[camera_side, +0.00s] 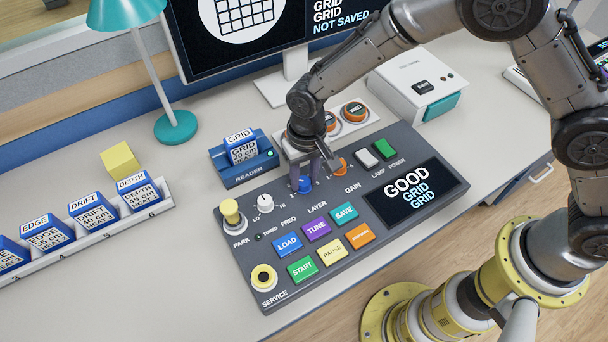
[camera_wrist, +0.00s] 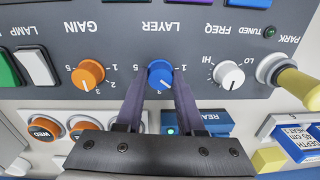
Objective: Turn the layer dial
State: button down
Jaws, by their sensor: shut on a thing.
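The layer dial is a blue knob with a white pointer line. In the wrist view the layer dial (camera_wrist: 160,74) sits between the two fingers of my gripper (camera_wrist: 159,84), its pointer toward the 3. My gripper is shut on the dial, one finger on each side. In the side view my gripper (camera_side: 304,180) reaches down onto the blue dial (camera_side: 305,186), which the fingers partly hide. The panel screen (camera_side: 414,190) reads GOOD, GRID, GRID.
The white FREQ knob (camera_wrist: 229,75) and orange GAIN knob (camera_wrist: 88,75) flank the dial. The yellow PARK knob (camera_side: 231,212) stands at the panel's left. Behind are the blue reader (camera_side: 240,173) with a GRID block and orange-rimmed round pieces (camera_side: 354,111). Coloured buttons (camera_side: 317,230) lie in front.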

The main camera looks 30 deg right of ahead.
aim_at(304, 178)
jog(key=shift+n, duration=0.4)
jog(key=n, duration=0.4)
jog(key=shift+n, duration=0.3)
jog(key=shift+w+r+n, duration=0.1)
jog(key=shift+n, duration=2.2)
jog(key=c, duration=0.5)
grip_release()
notch_tip(304, 178, up, 14)
jog(key=shift+w+d+f, duration=0.1)
jog(key=shift+w+d, duration=0.05)
